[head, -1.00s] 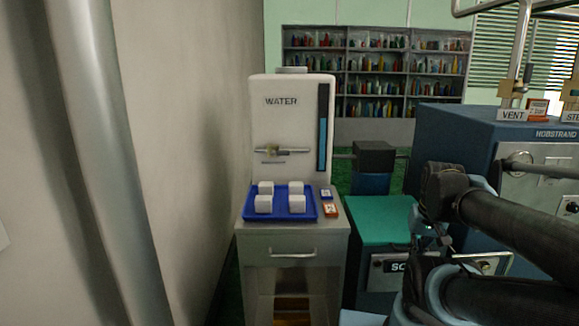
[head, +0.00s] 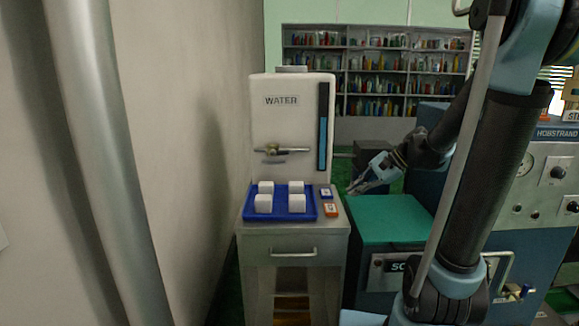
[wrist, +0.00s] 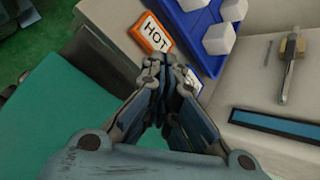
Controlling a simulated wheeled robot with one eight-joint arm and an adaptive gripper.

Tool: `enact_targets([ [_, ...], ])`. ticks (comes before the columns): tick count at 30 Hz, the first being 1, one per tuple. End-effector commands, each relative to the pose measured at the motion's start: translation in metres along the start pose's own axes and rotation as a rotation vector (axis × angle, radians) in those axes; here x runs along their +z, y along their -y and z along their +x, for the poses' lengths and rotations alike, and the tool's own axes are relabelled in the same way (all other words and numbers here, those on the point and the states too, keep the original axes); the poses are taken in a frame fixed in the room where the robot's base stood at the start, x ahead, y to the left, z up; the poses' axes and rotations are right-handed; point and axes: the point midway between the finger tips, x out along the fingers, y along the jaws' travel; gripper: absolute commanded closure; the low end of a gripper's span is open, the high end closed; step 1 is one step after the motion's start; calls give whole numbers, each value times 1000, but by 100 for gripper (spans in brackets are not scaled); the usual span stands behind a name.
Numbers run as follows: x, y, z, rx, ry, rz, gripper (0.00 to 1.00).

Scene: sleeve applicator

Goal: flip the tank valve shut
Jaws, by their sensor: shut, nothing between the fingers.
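The white tank (head: 290,115) marked WATER stands on the cabinet at the middle of the head view. Its valve (head: 273,150) has a small brass body with a grey lever lying level across the tank's front. The valve (wrist: 290,62) also shows at the right in the wrist view. My gripper (head: 352,190) is to the right of the tank and its valve, above the teal-topped unit's left side. Its fingers (wrist: 168,62) are together and empty, near the orange HOT tag in the wrist view, and apart from the valve.
A blue tray (head: 250,210) with several white cubes sits on the cabinet (head: 292,245) below the valve. An orange tag (head: 331,209) and a blue tag (head: 326,194) lie right of the tray. The teal top (head: 390,218) is clear. A wall (head: 190,150) stands close on the left.

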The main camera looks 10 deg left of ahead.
Motion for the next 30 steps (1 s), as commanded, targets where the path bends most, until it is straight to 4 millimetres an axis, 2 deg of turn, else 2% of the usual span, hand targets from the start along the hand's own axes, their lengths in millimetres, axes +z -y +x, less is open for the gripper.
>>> enact_targets([
  [1, -5, 13, 3, -21, 31, 32, 100],
  [6, -17, 50, 14, -91, 150, 151, 100],
  [15, -43, 104, 31, -180, 380, 349, 100],
  [24, -75, 138, 49, -221, 631, 525, 100],
  [30, -98, 148, 60, -222, 804, 626, 100],
])
